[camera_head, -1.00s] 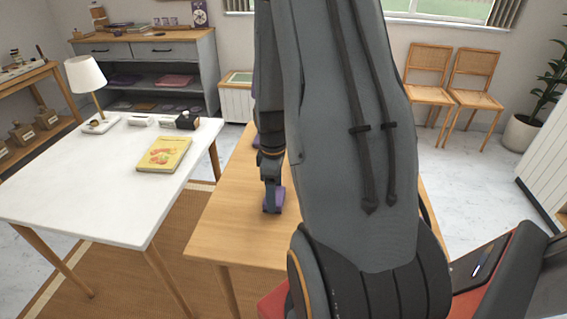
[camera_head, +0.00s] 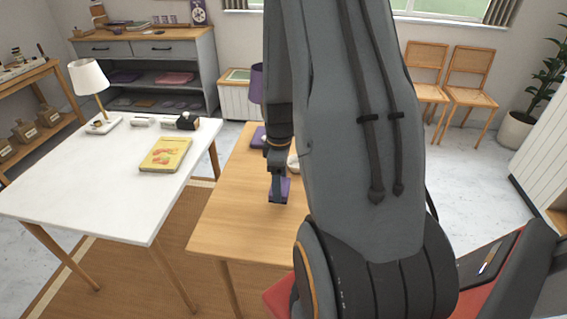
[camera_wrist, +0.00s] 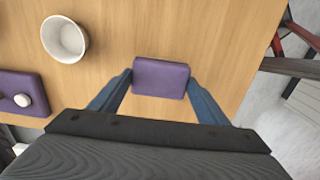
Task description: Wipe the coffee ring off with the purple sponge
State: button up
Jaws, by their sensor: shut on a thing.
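The purple sponge (camera_wrist: 160,78) is between my gripper's two fingers in the wrist view, over the wooden table (camera_wrist: 200,30). My gripper (camera_wrist: 160,88) is shut on it. In the head view the purple sponge (camera_head: 281,193) is at or just above the tabletop, below my gripper (camera_head: 279,180); I cannot tell whether it touches the wood. I see no coffee ring on the bare wood in either view; my arm hides much of the table in the head view.
A white cup (camera_wrist: 64,40) stands on the table left of the sponge in the wrist view. A purple pad (camera_wrist: 20,94) with a small pale object lies further left. A white table (camera_head: 90,185) with a yellow book (camera_head: 166,155) and a lamp (camera_head: 88,77) stands at left.

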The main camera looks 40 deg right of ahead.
jog(key=shift+r+p, duration=1.35)
jog(key=shift+r, duration=0.55)
